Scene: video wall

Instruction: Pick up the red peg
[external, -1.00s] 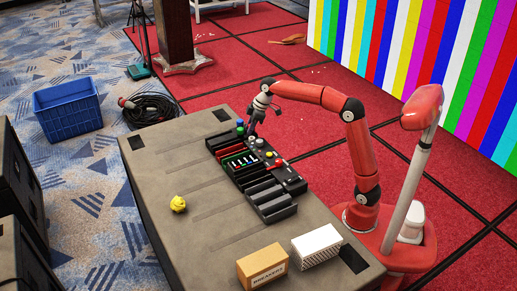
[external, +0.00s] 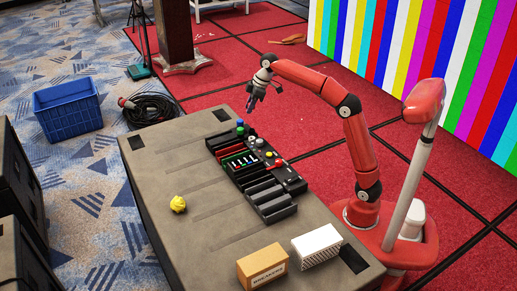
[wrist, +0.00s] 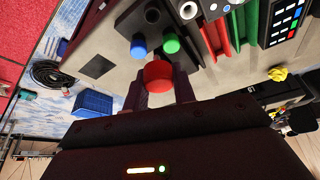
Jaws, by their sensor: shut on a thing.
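My gripper (external: 251,106) is raised above the far right part of the table, over the far end of the black organiser. In the wrist view a red peg (wrist: 158,73) sits between the two dark fingers, and my gripper is shut on it. Only its rounded red end shows clearly there; in the external view the peg is too small to make out. A blue peg (wrist: 138,48) and a green peg (wrist: 171,44) stand in the organiser beyond the held peg.
The black organiser (external: 272,202) has several slots and a panel with knobs. A cardboard box (external: 262,267) and a white box (external: 317,244) stand at the near end.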

